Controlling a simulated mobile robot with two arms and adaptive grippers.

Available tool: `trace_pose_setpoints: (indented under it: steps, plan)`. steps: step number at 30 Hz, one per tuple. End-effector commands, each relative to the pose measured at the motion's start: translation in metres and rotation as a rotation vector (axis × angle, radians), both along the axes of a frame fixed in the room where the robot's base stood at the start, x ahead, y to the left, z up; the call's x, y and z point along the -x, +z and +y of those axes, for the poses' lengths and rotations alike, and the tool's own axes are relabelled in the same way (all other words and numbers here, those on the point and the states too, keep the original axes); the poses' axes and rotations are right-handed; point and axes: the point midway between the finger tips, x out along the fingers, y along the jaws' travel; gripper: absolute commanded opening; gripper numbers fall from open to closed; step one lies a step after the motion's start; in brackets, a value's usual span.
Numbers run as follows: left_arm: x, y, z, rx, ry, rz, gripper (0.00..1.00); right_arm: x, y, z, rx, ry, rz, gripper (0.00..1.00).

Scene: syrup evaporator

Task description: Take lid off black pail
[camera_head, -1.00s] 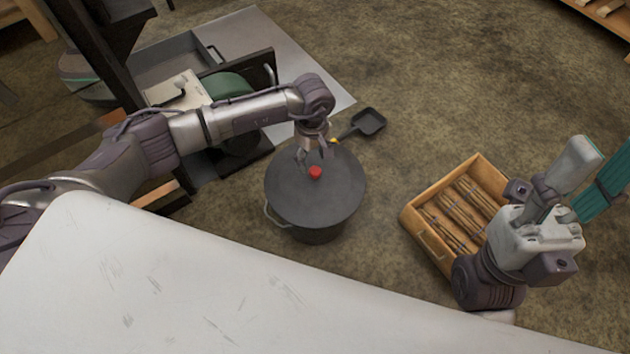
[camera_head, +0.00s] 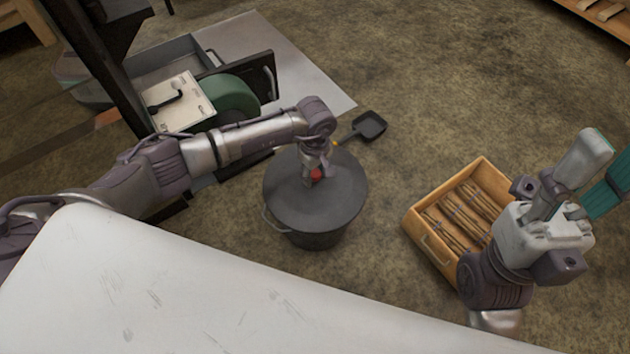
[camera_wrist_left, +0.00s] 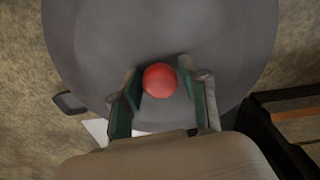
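The black pail (camera_head: 316,239) stands on the floor in the middle of the head view. Its dark round lid (camera_head: 338,198) is on top, with a red knob (camera_head: 317,174) at the middle. My left gripper (camera_head: 312,178) is down at the knob. In the left wrist view its two fingers stand apart on either side of the red knob (camera_wrist_left: 160,80), with a gap visible at least on the right. The lid (camera_wrist_left: 220,40) lies flat below. My right gripper (camera_head: 575,175) is at the right, away from the pail; its finger gap is not clear.
A wooden crate (camera_head: 428,244) with sticks is right of the pail. A small black shovel (camera_head: 368,126) lies behind the pail. A dark stove-like unit with an open drawer (camera_head: 180,62) stands at the back left. Bare floor lies behind.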

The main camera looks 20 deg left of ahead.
Motion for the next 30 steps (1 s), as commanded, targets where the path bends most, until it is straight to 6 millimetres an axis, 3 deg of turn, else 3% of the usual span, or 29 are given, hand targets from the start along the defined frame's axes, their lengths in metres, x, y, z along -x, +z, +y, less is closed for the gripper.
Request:
trace_pose_setpoints:
  steps: [1,7,17,20,23,25,30]
  plan:
    - [0.0,0.0,0.0,0.0,0.0,0.0,0.32,0.0,0.0,0.0,0.0,0.0,0.0,0.4]
    - [0.0,0.0,0.0,0.0,0.0,0.0,0.0,0.0,0.0,0.0,0.0,0.0,0.0,0.4]
    - [-0.001,0.003,0.0,0.0,0.0,-0.002,0.0,0.0,0.002,0.0,0.0,0.001,-0.001,0.4]
    - [-0.001,0.013,0.0,0.0,0.0,-0.004,0.0,0.001,0.007,0.0,-0.001,0.001,-0.004,0.4]
    - [-0.001,0.031,0.0,0.0,-0.002,-0.004,0.0,0.003,-0.001,-0.001,-0.002,0.001,0.047,0.4]
    - [-0.002,0.047,0.0,0.001,-0.001,-0.005,0.0,0.003,0.009,-0.001,-0.003,0.001,0.041,0.4]
    - [-0.022,0.067,0.033,-0.004,0.006,-0.003,0.0,0.004,0.017,-0.001,-0.003,0.001,0.038,0.4]
